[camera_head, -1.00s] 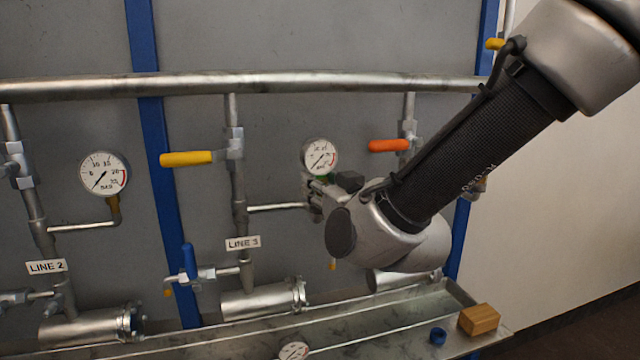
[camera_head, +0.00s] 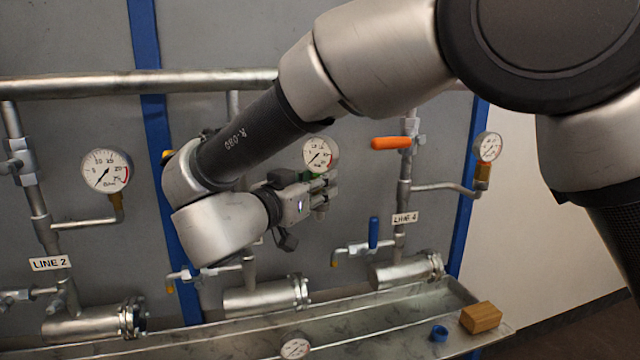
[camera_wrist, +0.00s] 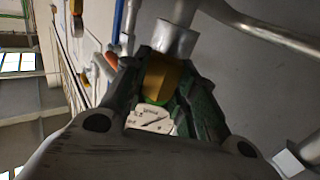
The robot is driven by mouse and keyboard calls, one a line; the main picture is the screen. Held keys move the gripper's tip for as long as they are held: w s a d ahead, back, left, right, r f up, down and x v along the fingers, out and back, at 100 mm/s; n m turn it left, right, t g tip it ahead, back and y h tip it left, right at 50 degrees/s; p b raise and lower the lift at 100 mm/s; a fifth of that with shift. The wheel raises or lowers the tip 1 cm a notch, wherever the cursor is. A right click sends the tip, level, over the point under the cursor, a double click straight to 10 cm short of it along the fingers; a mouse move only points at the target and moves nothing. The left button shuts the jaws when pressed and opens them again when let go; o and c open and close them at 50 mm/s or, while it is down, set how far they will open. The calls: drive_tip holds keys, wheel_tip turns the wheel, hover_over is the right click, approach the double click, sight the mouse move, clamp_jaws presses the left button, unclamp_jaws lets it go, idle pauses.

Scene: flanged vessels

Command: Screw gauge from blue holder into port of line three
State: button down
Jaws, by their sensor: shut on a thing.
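The gauge (camera_head: 320,154) has a round white dial and sits upright at the end of line three's side pipe in the head view. My gripper (camera_head: 324,190) comes from the left and is shut on the gauge just below its dial. In the wrist view, the brass stem of the gauge (camera_wrist: 160,78) lies between my dark fingers (camera_wrist: 163,95), and its end meets the steel port (camera_wrist: 174,38). I cannot tell how deep the stem sits in it. The blue holder (camera_head: 439,334) is empty. My arm hides the line three label and much of its pipe.
A wooden block (camera_head: 480,318) stands beside the blue holder on the metal tray (camera_head: 400,325). Another gauge (camera_head: 295,349) lies at the bottom edge. An orange-handled valve (camera_head: 391,143) and line four's pipe and gauge (camera_head: 487,147) are right of my gripper.

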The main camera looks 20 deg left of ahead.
drive_tip(key=shift+r, duration=0.1)
drive_tip(key=c, duration=1.1)
unclamp_jaws()
drive_tip(key=shift+o, duration=0.2)
drive_tip(key=v, duration=1.2)
drive_tip(key=shift+a, duration=0.15)
